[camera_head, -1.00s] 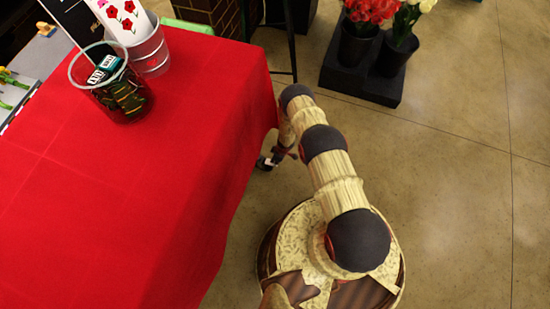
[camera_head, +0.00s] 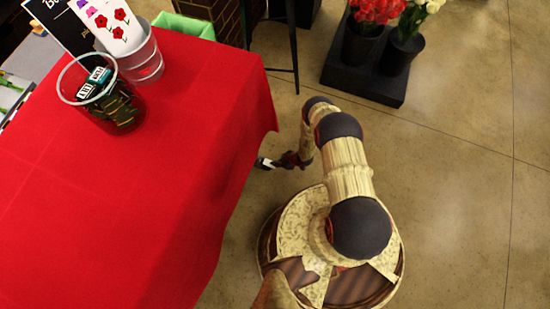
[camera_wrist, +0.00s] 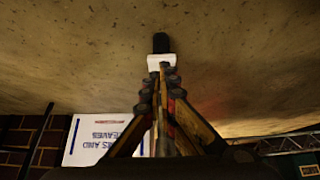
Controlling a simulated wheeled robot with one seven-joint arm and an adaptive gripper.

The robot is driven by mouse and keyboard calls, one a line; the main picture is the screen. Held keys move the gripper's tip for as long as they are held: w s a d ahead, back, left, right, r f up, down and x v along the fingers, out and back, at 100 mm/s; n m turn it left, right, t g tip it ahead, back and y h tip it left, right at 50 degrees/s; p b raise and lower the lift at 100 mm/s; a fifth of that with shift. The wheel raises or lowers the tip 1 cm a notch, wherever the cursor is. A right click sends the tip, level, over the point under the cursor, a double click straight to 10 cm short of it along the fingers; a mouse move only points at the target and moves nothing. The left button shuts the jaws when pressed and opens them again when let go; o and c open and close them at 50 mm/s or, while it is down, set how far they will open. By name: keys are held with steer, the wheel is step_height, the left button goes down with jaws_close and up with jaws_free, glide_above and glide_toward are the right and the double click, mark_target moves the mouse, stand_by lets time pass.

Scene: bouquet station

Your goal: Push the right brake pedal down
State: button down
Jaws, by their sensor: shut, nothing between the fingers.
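My gripper (camera_head: 277,162) is low beside the right edge of the red-covered table in the head view. In the wrist view its fingers (camera_wrist: 162,72) are closed together. A small white block with a dark piece (camera_wrist: 161,46) shows right at the fingertips, against the floor. A small white-and-dark piece (camera_head: 264,163) also shows beside the cloth's edge in the head view. I cannot tell whether this is a brake pedal or whether the fingers touch it. No pedal is clearly recognisable, and the cloth hides what is under the table.
The red tablecloth (camera_head: 150,190) fills the left, with a glass container (camera_head: 103,95) and a clear cup on it. Black flower buckets (camera_head: 362,42) stand on a dark base at the top right. A white lettered panel (camera_wrist: 95,138) shows in the wrist view. Floor at right is clear.

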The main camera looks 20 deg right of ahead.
stand_by(0.3)
steer(key=shift+r+p, duration=0.6)
steer(key=shift+r, duration=0.2)
steer(key=shift+r, duration=0.1)
